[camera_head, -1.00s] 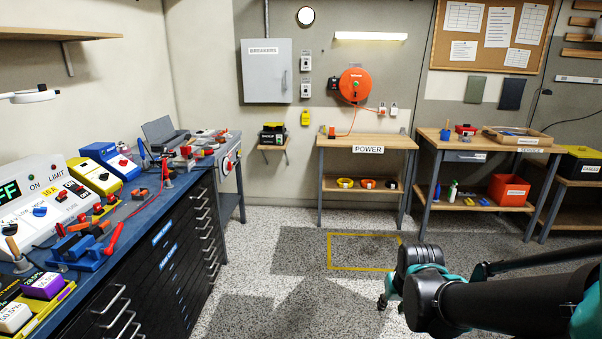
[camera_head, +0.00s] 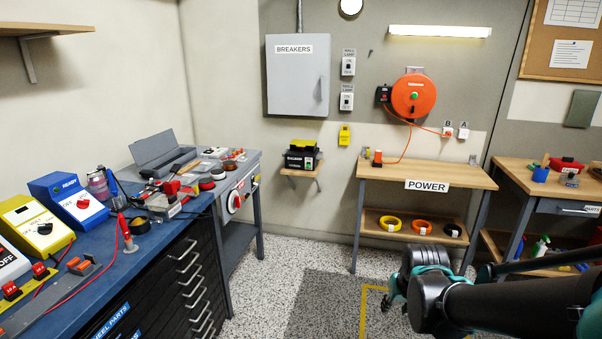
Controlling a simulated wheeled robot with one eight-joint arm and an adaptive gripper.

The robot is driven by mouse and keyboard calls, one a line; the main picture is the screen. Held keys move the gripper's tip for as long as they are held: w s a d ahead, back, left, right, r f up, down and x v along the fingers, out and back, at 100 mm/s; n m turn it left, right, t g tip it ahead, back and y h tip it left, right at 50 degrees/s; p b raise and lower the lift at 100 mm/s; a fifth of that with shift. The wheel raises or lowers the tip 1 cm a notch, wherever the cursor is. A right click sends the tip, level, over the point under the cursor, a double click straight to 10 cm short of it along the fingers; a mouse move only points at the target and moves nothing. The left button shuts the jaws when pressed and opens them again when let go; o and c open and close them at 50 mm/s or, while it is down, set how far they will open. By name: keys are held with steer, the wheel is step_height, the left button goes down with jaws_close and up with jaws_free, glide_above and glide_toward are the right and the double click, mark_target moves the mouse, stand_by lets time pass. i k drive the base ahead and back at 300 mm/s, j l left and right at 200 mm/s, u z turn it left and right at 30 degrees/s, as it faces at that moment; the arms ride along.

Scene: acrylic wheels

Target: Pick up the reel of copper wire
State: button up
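I cannot pick out a reel of copper wire for certain. Three ring-shaped coils lie on the lower shelf of the POWER table: a yellow coil (camera_head: 390,223), an orange coil (camera_head: 421,226) and a black coil (camera_head: 452,230). Small dark and reddish round items (camera_head: 230,164) sit at the far end of the left bench, too small to identify. My gripper (camera_head: 392,296) shows at the lower right, in front of the POWER table and apart from the coils. Its fingers are mostly hidden behind my arm, and I see nothing held.
The blue-topped left bench (camera_head: 150,238) with drawers carries meters, tools and wires. The POWER table (camera_head: 455,174) stands against the back wall beneath an orange cable reel (camera_head: 414,96). A parts table (camera_head: 520,172) is at right. The speckled floor (camera_head: 310,285) between is clear.

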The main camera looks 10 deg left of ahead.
mark_target(231, 164)
steer(key=i+u, duration=0.25)
steer(key=i, duration=0.6)
steer(key=i+l+u, duration=0.25)
steer(key=i, duration=0.55)
